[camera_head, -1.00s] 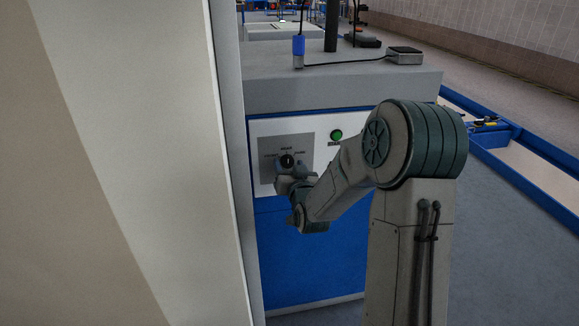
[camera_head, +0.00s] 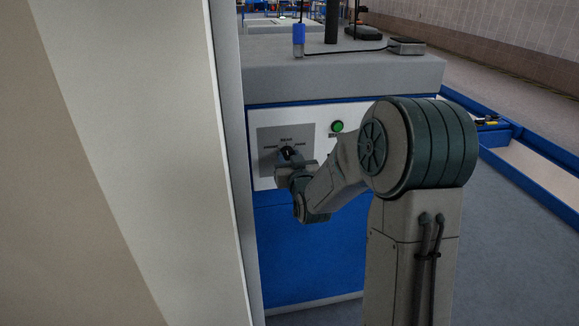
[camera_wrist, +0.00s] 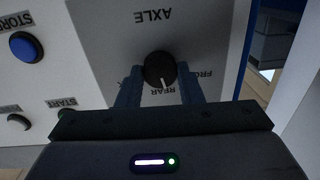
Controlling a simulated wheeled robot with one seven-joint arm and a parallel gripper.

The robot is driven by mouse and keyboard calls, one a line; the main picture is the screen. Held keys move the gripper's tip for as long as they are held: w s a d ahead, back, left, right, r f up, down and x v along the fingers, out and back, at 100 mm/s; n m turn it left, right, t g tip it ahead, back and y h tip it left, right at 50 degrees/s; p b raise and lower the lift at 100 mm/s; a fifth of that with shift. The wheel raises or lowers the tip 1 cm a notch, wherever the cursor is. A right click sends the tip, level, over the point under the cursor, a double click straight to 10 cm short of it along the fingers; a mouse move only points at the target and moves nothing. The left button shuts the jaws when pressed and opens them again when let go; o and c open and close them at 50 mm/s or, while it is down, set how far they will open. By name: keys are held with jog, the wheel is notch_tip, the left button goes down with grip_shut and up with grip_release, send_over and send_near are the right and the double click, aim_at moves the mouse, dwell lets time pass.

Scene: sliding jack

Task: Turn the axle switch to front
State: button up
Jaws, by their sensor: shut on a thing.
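The axle switch is a round black knob (camera_wrist: 159,69) with a white pointer line. In the wrist view the line points down at the REAR label (camera_wrist: 165,89). A partly covered label starting FRO (camera_wrist: 207,77) is to the right, and AXLE (camera_wrist: 154,15) is above, upside down. My gripper (camera_wrist: 160,84) has one finger on each side of the knob and is shut on it. In the head view the knob (camera_head: 287,152) sits on a grey plate (camera_head: 268,140), and my gripper (camera_head: 289,163) covers its lower part.
A green button (camera_head: 337,127) is right of the plate on the white panel. A pale pillar (camera_head: 150,120) stands close on the left. Grey floor is clear on the right.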

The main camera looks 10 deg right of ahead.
jog(key=n+b, duration=0.1)
jog(key=b, duration=0.1)
jog(key=n+b, duration=0.2)
jog(key=b, duration=0.1)
jog(key=n+b, duration=0.2)
jog(key=b, duration=0.1)
jog(key=shift+a+f, duration=0.1)
jog(key=shift+f, duration=0.15)
jog(key=n+b, duration=0.4)
jog(key=shift+r+h+b, duration=0.25)
jog(key=shift+h+b, duration=0.05)
jog(key=shift+n, duration=0.3)
jog(key=o, duration=1)
jog(key=s, duration=0.9)
jog(key=s+p, duration=0.1)
jog(key=s, duration=0.3)
jog(key=shift+s+d+r, duration=0.2)
jog(key=shift+s+r, duration=0.15)
jog(key=shift+s, duration=0.05)
